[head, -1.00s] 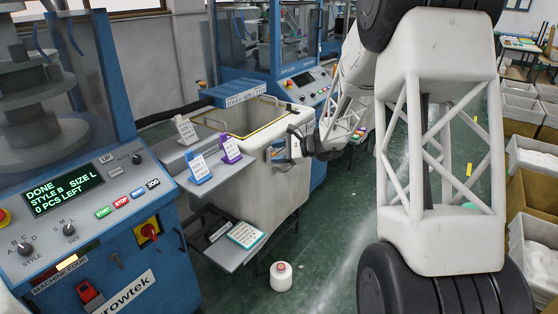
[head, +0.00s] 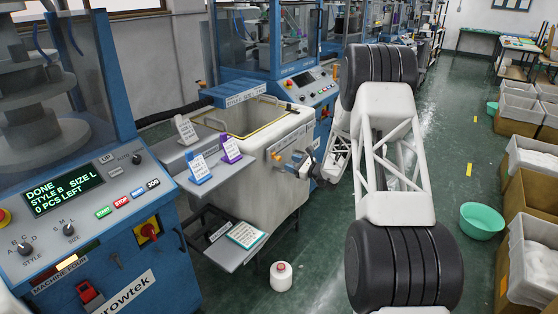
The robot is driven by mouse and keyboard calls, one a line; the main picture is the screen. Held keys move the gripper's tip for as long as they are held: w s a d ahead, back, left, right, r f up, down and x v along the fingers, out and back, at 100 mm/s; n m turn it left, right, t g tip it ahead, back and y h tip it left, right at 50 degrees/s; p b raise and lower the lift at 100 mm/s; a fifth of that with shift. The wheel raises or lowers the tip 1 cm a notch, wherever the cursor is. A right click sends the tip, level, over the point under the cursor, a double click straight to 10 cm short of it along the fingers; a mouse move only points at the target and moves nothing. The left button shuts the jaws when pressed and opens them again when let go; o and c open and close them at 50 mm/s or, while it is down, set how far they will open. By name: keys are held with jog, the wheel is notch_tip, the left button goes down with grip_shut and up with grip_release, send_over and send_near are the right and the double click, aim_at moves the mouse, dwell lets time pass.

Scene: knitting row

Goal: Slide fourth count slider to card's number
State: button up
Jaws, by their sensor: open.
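My gripper (head: 301,164) is at the right face of the large pale bin (head: 240,182). It is small in the picture, and I cannot make out the gap between its fingers. A small orange piece (head: 277,156) shows on that face just left of the gripper. I cannot tell which count slider it is, and the other sliders are hidden or too small to pick out. Cards stand in a grey holder (head: 186,132), a blue holder (head: 198,170) and a purple holder (head: 231,150) on the bin's left side. Their print is too small to read.
The machine panel (head: 75,205) at left reads DONE, STYLE B, SIZE L, 0 PCS LEFT. A shelf with a green-edged card (head: 246,235) juts out below the bin. A white bottle (head: 281,276) and a green basin (head: 481,221) stand on the floor. Boxes line the right.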

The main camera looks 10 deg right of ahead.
aim_at(280, 159)
jog(key=shift+w+d+f, duration=0.3)
jog(key=shift+f, duration=0.15)
jog(key=shift+a, duration=0.1)
jog(key=shift+x, duration=3.85)
grip_shut()
